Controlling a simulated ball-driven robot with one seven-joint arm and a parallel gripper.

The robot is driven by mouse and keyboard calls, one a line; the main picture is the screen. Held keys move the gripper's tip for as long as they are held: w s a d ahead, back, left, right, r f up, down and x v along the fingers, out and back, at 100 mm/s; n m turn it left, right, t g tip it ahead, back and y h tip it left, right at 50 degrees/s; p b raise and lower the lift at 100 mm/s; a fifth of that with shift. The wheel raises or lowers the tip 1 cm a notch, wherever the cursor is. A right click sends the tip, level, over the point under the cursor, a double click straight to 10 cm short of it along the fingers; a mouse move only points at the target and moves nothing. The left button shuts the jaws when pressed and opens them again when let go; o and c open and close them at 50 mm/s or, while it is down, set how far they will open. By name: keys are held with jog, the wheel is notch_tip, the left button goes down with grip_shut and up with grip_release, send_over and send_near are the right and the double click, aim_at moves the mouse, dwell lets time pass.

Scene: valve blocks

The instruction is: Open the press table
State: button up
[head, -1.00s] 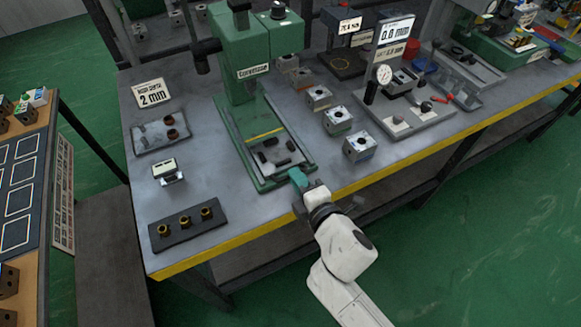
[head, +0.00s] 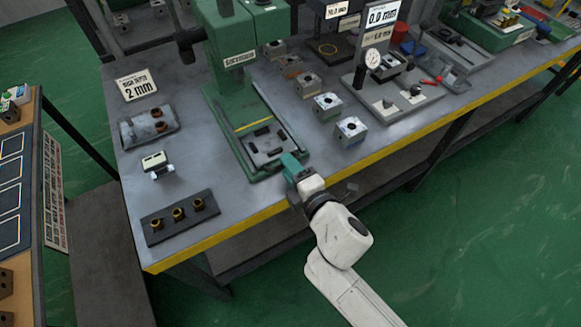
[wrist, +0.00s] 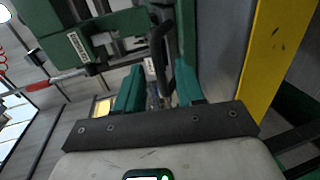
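The green press (head: 235,60) stands on the workbench. Its press table (head: 265,145), a grey plate with dark clamps, sits at the front of the green base. My gripper (head: 292,165) is at the front right end of that base, close to the bench's yellow edge. In the wrist view, the two teal fingers of my gripper (wrist: 158,92) stand apart. A dark curved bar (wrist: 158,45) shows just beyond and between them. I cannot tell whether the fingers touch it. The front of the press table is partly hidden by my gripper in the head view.
Valve blocks (head: 350,130) stand right of the press, with a dial gauge stand (head: 385,95) beyond. Left are a dark tray with brass parts (head: 180,215), a small white-topped block (head: 155,162) and a "2 mm" sign (head: 136,85). Green floor is clear in front.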

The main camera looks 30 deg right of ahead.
jog(key=b+v, duration=0.1)
jog(key=v, duration=0.9)
jog(key=shift+s, duration=0.3)
jog(key=s+d+f+m+g+h, duration=0.4)
jog(key=d+f+m+g, duration=0.3)
jog(key=d+m, duration=0.35)
jog(key=s+a+f+m+g+y, duration=0.2)
jog(key=s+f+m+g, duration=0.3)
jog(key=s, duration=0.6)
jog(key=m+g+y, duration=0.1)
jog(key=m+g, duration=0.1)
jog(key=m, duration=0.1)
jog(key=shift+a+g+y, duration=0.3)
jog(key=shift+y, duration=0.1)
